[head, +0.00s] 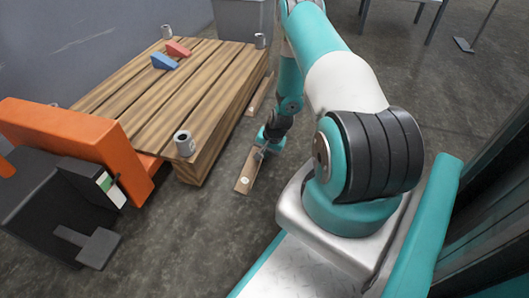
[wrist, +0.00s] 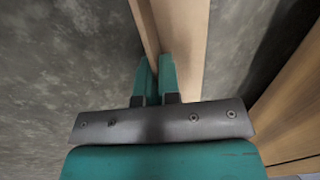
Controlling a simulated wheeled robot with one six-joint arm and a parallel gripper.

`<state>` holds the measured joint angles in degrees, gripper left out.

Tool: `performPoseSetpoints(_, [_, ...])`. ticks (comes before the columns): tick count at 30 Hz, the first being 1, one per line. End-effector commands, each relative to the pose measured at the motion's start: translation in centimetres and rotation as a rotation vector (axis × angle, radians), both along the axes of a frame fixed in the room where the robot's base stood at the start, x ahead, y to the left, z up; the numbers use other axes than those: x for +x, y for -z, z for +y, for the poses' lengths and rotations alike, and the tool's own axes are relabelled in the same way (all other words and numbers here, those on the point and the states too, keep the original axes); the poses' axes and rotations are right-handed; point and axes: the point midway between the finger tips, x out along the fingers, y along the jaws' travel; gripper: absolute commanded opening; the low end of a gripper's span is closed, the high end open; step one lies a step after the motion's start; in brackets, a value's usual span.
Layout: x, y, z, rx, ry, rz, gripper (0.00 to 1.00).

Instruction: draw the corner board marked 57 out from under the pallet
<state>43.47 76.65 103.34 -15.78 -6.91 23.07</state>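A light brown corner board (head: 246,173) lies on the floor beside the right side of the wooden pallet (head: 150,95). It has a round white mark near its near end; the number is too small to read. My gripper (head: 262,146) is low over the board's far part. In the wrist view, the board (wrist: 188,45) runs away from me with a narrow upright flange, and my gripper's teal fingers (wrist: 156,75) stand close on either side of that flange, seemingly closed on it. The exact contact is partly hidden by the fingers.
A second brown board (head: 260,94) lies by the pallet's far right side. Grey cylinders (head: 184,143) stand at pallet corners; red (head: 178,49) and blue (head: 165,62) wedges lie on top. An orange and black machine (head: 80,140) is at left. The floor in front is clear.

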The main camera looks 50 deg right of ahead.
Motion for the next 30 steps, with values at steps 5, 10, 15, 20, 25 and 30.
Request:
performPoseSetpoints(5, [-0.9,-0.1,-0.3,0.001,0.003,0.002,0.00])
performPoseSetpoints(10, [-1.9,-0.2,-0.7,0.002,0.003,0.001,0.00])
performPoseSetpoints(15, [-2.8,-0.3,-1.2,0.001,0.003,0.000,0.00])
performPoseSetpoints(20, [-3.8,-0.3,-1.6,0.001,0.003,0.000,0.00])
performPoseSetpoints(25, [-4.8,-0.3,-2.0,0.001,0.003,0.000,0.00])
performPoseSetpoints(30, [-5.8,-0.4,-2.4,0.001,0.003,0.000,0.00])
